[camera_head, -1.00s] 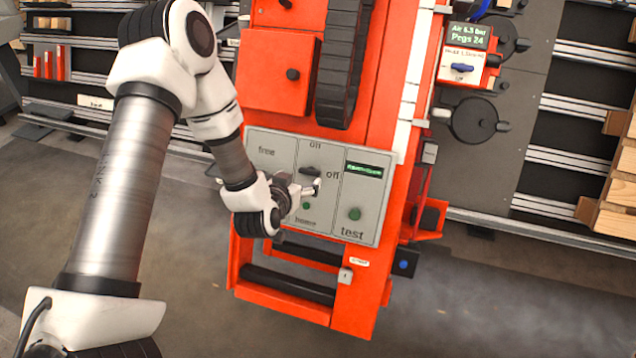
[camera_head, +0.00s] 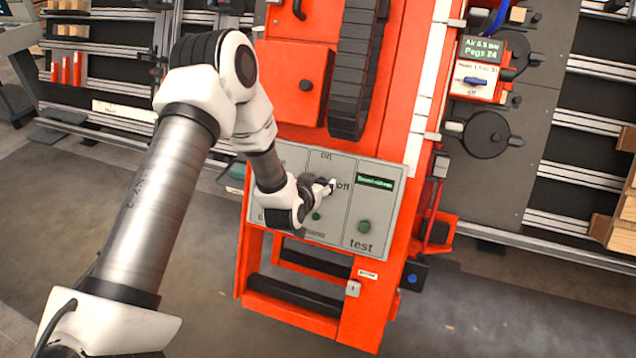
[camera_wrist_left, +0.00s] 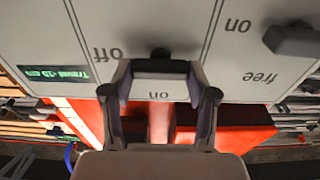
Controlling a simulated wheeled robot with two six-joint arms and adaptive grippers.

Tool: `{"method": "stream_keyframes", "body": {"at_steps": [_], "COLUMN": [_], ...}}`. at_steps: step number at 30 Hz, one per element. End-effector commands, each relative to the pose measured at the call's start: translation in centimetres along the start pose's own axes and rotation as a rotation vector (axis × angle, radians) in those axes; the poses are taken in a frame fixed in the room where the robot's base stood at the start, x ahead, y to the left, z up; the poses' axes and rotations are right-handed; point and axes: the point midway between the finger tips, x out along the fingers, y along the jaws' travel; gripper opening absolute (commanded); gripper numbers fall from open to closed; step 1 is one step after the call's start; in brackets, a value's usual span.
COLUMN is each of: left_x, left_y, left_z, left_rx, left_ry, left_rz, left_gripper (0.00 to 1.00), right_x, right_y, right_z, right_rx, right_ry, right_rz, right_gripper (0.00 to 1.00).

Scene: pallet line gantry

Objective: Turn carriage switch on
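The grey control panel (camera_head: 345,222) on the orange gantry carriage faces me. Its middle section has "on" at the top, "off" at the right and a green button (camera_head: 316,216) below. My left gripper (camera_head: 331,186) is in front of this section, beside "off", and covers the switch in the head view. In the left wrist view, my left gripper (camera_wrist_left: 160,85) has its fingers apart. The dark switch handle (camera_wrist_left: 160,66) lies between the fingertips, close to both. I cannot tell whether they touch it. My right gripper is not in view.
A green-lit display (camera_head: 375,182) and a green test button (camera_head: 364,227) are on the panel's right section. Another dark knob (camera_wrist_left: 293,40) is by "free". A box with a blue switch (camera_head: 476,81) is at upper right. Open floor lies in front.

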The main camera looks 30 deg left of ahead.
Motion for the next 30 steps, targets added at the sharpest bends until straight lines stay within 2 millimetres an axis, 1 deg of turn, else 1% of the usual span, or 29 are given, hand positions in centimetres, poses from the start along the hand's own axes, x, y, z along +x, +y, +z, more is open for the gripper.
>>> {"method": "stream_keyframes", "body": {"at_steps": [8,14,20,30], "left_x": [0.0,-0.1,-0.2,-0.2], "left_y": [0.0,0.0,0.1,0.1], "left_z": [-0.1,-0.3,-0.4,-0.4], "left_rx": [0.022,0.099,0.239,0.555], "left_ry": [0.001,0.001,0.001,0.0], "left_rz": [0.002,0.01,0.023,0.053], "left_gripper": [0.23,0.23,0.23,0.23], "right_x": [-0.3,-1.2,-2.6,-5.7], "right_y": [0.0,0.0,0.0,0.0], "right_z": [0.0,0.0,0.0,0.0], "right_rx": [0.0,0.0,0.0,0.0], "right_ry": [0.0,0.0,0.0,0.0], "right_rz": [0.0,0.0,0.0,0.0], "right_gripper": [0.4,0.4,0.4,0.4]}}
